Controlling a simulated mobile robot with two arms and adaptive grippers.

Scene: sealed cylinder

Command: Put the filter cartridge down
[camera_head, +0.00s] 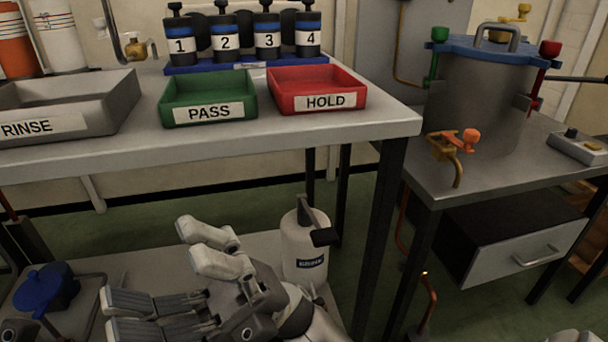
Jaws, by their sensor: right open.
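My right gripper (155,270) is open at the bottom of the head view, over the lower shelf. Its fingers point left, spread apart, with nothing between them. I cannot single out the filter cartridge. Several dark cylinders with blue bands, numbered 1 to 4, stand upright in a blue rack (250,65) on the upper table. A white cylinder (62,38) and an orange one (15,45) stand at the far left. A green PASS tray (168,112), a red HOLD tray (345,83) and a grey RINSE tray (95,112) sit on the table.
A white pump bottle (303,262) stands just right of my right gripper on the lower shelf. A blue-headed item (45,288) lies left of it. A steel vessel with a blue lid (485,100) stands on the right bench (480,175).

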